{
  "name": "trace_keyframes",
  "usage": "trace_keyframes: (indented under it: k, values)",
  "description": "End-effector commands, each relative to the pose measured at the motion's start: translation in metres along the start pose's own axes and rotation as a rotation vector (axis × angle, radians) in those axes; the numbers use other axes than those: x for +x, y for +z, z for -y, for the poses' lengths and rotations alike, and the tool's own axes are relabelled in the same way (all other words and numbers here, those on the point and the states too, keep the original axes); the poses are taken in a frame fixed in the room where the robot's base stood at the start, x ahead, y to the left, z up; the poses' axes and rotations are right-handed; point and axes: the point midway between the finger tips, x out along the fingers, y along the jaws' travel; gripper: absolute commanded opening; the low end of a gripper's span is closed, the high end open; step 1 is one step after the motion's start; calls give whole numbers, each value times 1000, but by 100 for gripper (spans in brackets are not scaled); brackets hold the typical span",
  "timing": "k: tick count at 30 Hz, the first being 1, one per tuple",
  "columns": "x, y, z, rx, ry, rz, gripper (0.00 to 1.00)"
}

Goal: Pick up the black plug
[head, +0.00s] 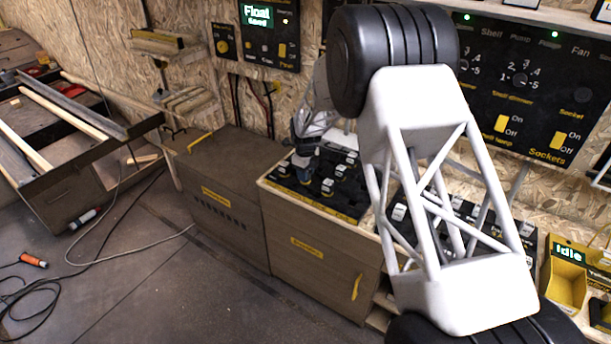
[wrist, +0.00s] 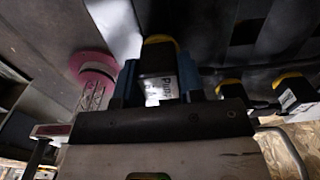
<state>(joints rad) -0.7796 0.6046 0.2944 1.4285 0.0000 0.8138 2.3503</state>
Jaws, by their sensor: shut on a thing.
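A black plug (wrist: 160,72) with a yellow end and a white label that seems to read "Pump" sits between the blue fingers of my gripper (wrist: 160,88) in the wrist view. The fingers are shut on its sides. In the head view my gripper (head: 303,168) is low over the left part of a black panel (head: 345,207) on a wooden cabinet. The held plug cannot be made out there, and I cannot tell whether it still touches the panel. Several similar plugs (head: 327,186) with pale labels stand on the panel to the right.
Two more yellow-ended plugs (wrist: 230,88) are close on the right in the wrist view. A pink disc (wrist: 92,66) is on the left. A brown cabinet (head: 215,190) stands left of the panel. My arm hides part of a second black panel (head: 412,235). A yellow bin (head: 566,280) is far right.

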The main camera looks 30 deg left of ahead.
Motion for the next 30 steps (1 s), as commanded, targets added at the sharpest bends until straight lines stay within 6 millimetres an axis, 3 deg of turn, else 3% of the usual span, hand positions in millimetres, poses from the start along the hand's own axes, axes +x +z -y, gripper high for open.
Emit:
trace_keyframes:
  k: [6,30]
  values:
    - [-28,0,0,0,-2,2,12]
    - [-37,-80,-83,0,-1,1,12]
